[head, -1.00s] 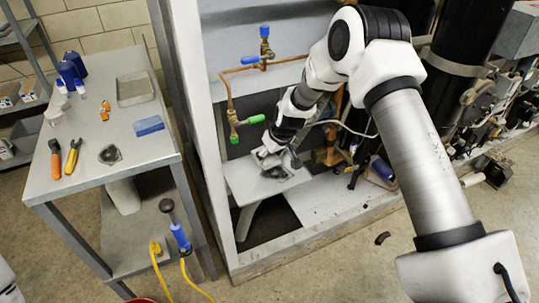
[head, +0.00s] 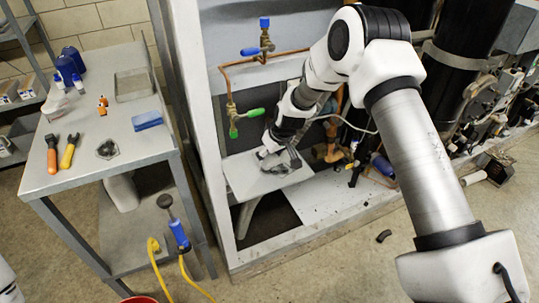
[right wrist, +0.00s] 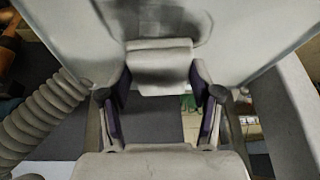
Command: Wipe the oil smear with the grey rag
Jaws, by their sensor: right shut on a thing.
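My right gripper (head: 277,160) is low over the pale shelf (head: 236,181) inside the rack frame. In the right wrist view its two dark-lined fingers (right wrist: 160,95) are closed on a light grey folded rag (right wrist: 160,66). The rag lies against or just over the pale surface; exact contact is hard to tell. A dark grey oil smear (right wrist: 185,22) shows on that surface just beyond the rag, partly hidden by it. In the head view the gripper partly covers the smear. My left gripper is not in view.
Copper pipes with a green-handled valve (head: 238,126) and a blue-handled valve (head: 255,50) stand close behind the arm. A steel table (head: 75,172) at left holds pliers, bottles, a tray, a blue block and a dark grey item (head: 107,149). A rack post stands between.

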